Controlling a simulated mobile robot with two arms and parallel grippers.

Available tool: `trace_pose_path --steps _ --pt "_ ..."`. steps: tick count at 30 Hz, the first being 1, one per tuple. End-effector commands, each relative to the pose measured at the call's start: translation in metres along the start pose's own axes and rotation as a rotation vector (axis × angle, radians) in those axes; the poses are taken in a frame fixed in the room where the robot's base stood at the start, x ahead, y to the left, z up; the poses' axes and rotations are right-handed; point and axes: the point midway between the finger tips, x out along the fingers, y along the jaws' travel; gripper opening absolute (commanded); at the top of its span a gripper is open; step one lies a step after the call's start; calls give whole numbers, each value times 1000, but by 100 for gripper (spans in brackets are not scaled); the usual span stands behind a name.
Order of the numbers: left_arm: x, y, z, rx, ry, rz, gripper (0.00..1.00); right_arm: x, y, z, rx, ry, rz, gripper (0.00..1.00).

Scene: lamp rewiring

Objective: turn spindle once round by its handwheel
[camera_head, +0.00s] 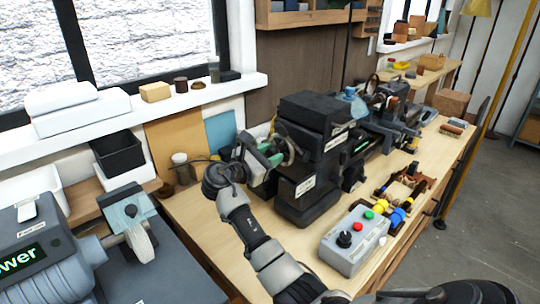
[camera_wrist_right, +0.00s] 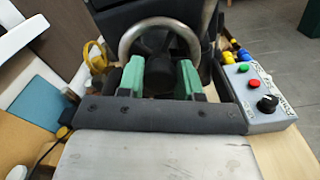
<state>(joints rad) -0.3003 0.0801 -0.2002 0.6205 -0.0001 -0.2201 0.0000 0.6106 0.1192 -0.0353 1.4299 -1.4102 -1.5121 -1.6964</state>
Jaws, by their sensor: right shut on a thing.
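The handwheel (camera_head: 291,151) is a bright metal ring on the left end of a dark machine block (camera_head: 317,118). In the right wrist view its rim (camera_wrist_right: 162,22) arcs above the fingers, with dark parts behind it. My right gripper (camera_head: 264,154) has green fingers and reaches the wheel from the left. In the right wrist view the fingers (camera_wrist_right: 160,80) stand on either side of a dark part at the wheel's middle, shut on the handwheel. The exact contact is partly hidden. The spindle itself is hidden behind the wheel. My left gripper is not in view.
A grey control box (camera_head: 353,241) with red and green buttons and a black knob stands on the bench (camera_head: 205,222), right of my forearm. A grey machine (camera_head: 45,252) fills the lower left. A black bin (camera_head: 119,153) stands near the wall. A loose yellow cable (camera_wrist_right: 97,57) lies left of the wheel.

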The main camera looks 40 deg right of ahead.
Motion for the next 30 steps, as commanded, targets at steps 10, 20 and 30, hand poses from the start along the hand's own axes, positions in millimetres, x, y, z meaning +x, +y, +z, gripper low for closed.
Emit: trace_pose_path --steps 10,20,30 --pt "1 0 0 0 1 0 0 0 -1 -2 14 4 -2 11" --pt "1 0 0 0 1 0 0 -1 -1 -2 14 4 -2 47" --pt "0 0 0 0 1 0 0 0 0 -1 16 2 -1 60"
